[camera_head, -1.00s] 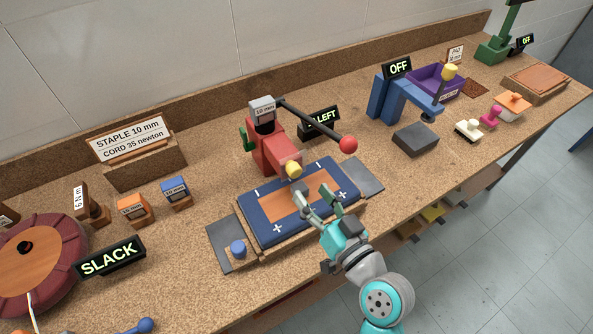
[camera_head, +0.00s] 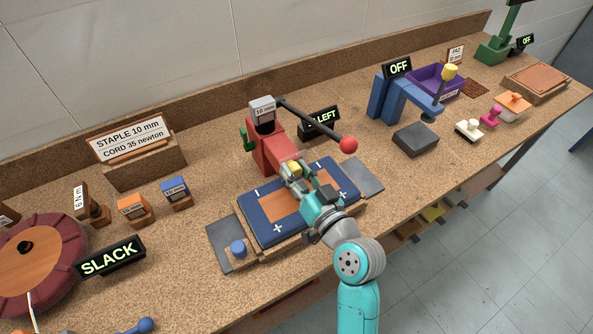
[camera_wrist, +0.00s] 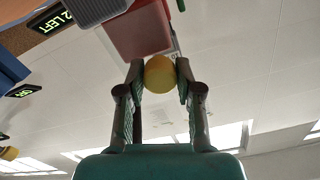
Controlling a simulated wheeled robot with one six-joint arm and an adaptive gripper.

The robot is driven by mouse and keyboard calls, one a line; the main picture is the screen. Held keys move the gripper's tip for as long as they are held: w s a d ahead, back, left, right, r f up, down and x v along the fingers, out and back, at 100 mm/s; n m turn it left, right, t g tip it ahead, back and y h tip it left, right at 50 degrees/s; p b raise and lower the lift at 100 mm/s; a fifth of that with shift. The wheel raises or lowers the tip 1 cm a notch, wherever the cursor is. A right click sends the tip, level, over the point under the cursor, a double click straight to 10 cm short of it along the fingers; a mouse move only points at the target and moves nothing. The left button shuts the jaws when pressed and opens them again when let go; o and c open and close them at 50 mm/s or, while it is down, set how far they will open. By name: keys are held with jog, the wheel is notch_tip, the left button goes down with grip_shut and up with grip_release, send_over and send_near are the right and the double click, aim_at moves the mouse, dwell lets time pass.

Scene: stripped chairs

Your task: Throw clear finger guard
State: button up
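The red stapler (camera_head: 272,146) stands at the middle of the bench, with a long dark lever ending in a red ball. A yellow rounded knob (camera_head: 295,167) is at its lower front, over the blue padded board (camera_head: 262,229). Which part is the finger guard is not labelled; this knob may belong to it. My gripper (camera_head: 297,174) is at the knob. In the wrist view the yellow knob (camera_wrist: 160,74) lies between my two fingertips, very close to both. Whether they press on it is not clear. My gripper partly hides the knob in the head view.
A blue press (camera_head: 405,98) with a grey block (camera_head: 415,139) is to the right. Small labelled blocks and a SLACK sign (camera_head: 110,257) are left.

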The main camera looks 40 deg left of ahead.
grip_shut()
jog(key=shift+f, duration=2)
jog(key=o, duration=0.7)
grip_release()
jog(key=v, duration=1.2)
